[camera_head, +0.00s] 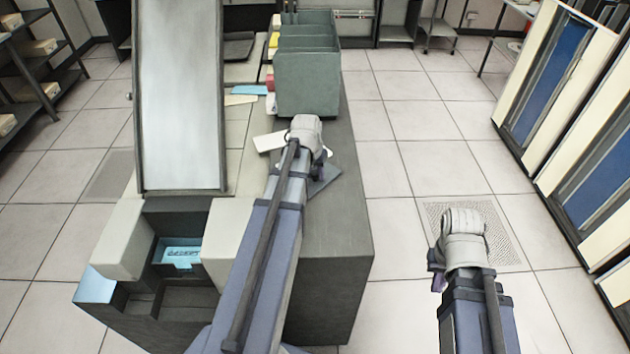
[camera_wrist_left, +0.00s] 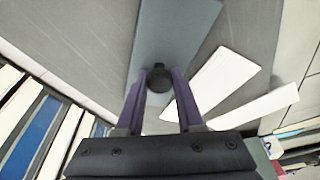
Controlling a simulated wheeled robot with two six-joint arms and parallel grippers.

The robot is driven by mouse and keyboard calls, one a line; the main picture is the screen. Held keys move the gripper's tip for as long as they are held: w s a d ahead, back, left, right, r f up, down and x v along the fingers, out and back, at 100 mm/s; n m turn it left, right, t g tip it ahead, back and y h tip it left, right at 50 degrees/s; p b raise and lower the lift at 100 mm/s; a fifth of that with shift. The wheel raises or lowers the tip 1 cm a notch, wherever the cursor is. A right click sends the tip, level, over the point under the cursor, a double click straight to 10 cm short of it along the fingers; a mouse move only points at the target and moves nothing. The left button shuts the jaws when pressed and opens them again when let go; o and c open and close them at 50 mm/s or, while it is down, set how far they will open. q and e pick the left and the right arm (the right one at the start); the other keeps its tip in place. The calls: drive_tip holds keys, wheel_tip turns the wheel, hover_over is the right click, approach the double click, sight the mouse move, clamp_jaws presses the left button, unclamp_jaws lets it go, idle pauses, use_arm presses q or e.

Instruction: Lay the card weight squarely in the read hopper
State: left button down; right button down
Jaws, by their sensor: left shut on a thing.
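The card weight is a flat blue-grey plate (camera_head: 325,180) with a dark round knob (camera_wrist_left: 160,78); the plate also shows in the left wrist view (camera_wrist_left: 178,30). My left gripper (camera_wrist_left: 160,84) has its two purple fingers shut on the knob. In the head view my left gripper (camera_head: 310,165) is over the grey cabinet top, partly hiding the plate. I cannot tell whether the plate touches the top. A recess with blue cards (camera_head: 182,253), which looks like the read hopper, is at the front left between two pale blocks. My right gripper (camera_head: 438,272) is over the floor, its fingers mostly hidden.
White cards (camera_head: 268,141) lie beside the weight. A grey-green divided box (camera_head: 308,85) stands farther back on the cabinet top (camera_head: 345,225). A tall sloping metal panel (camera_head: 180,90) rises behind the recess. Pale and blue cabinets (camera_head: 560,75) stand at the right.

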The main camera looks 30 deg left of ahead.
sight(315, 173)
idle(0.7)
use_arm(q)
wheel_tip(315, 173, up, 10)
drive_tip(key=p, duration=1)
